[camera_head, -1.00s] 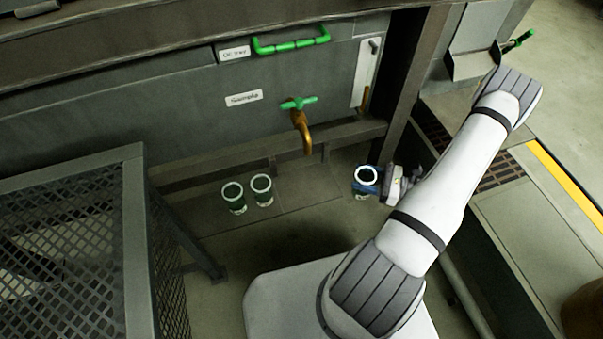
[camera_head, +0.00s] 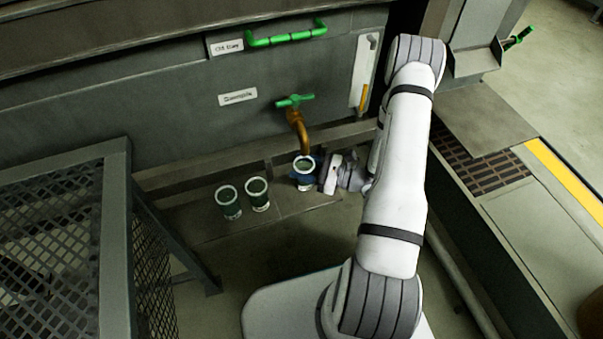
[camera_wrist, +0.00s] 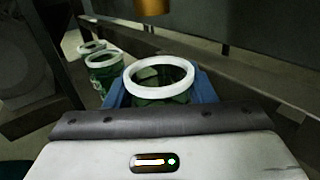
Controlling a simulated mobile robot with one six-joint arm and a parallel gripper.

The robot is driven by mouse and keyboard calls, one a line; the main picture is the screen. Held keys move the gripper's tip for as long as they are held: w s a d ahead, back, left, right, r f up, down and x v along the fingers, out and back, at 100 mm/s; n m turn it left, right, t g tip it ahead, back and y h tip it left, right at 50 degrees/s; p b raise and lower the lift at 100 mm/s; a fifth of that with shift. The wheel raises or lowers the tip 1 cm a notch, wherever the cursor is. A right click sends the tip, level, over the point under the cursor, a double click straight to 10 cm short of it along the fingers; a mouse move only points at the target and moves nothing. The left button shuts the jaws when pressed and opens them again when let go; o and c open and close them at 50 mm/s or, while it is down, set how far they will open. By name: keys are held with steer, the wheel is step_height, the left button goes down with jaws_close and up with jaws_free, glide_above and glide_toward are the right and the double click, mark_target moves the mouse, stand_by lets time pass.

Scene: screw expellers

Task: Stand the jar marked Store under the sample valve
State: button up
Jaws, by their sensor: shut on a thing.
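My gripper (camera_head: 312,173) is shut on a green jar with a white rim (camera_head: 304,163), its blue fingers on either side of it. The held jar also shows in the wrist view (camera_wrist: 160,77), upright, with its label hidden. Whether the jar touches the ledge cannot be told.
Two similar jars, one (camera_head: 229,202) and another (camera_head: 257,194), stand close together left of the held jar; their marks are unreadable. A mesh guard (camera_head: 118,230) stands at left. A green handle bar (camera_head: 287,37) is above the valve.

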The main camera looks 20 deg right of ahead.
steer(key=shift+f+b, duration=0.3)
steer(key=shift+f, duration=0.75)
steer(key=shift+f, duration=0.2)
steer(key=o, duration=1.1)
steer(key=shift+r, duration=0.1)
